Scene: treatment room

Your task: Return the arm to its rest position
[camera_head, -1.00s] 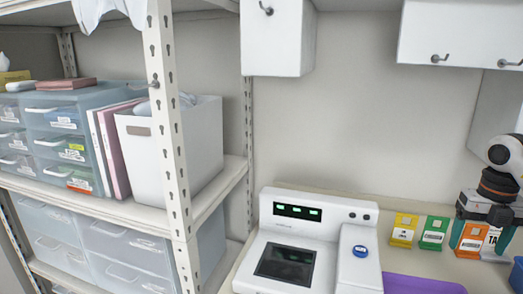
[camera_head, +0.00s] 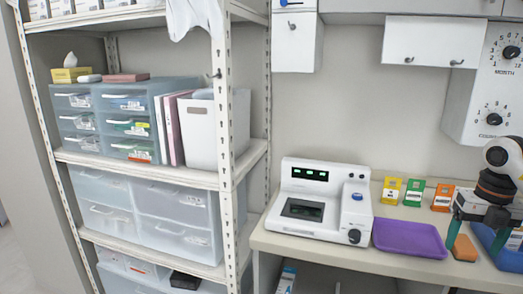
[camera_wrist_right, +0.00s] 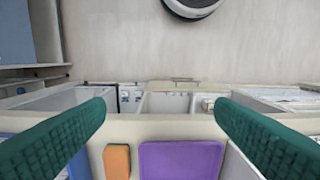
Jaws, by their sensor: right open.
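My right arm comes in at the right edge of the head view. Its gripper (camera_head: 478,240) points down over the right part of the counter, with its teal fingers apart and nothing between them. In the right wrist view the same gripper (camera_wrist_right: 160,118) shows its two green fingers wide apart. Beyond them lie an orange sponge-like block (camera_wrist_right: 117,161) and a purple tray (camera_wrist_right: 181,160). In the head view the orange block (camera_head: 464,248) lies on the counter right beside the fingers. My left gripper is not in view.
The purple tray (camera_head: 410,238) lies left of the gripper, beside a white device (camera_head: 335,219). Yellow, green and orange packets (camera_head: 413,193) stand behind. A blue tray (camera_head: 509,258) is at the right. A tall shelf (camera_head: 228,130) with drawers stands left; dials hang upper right.

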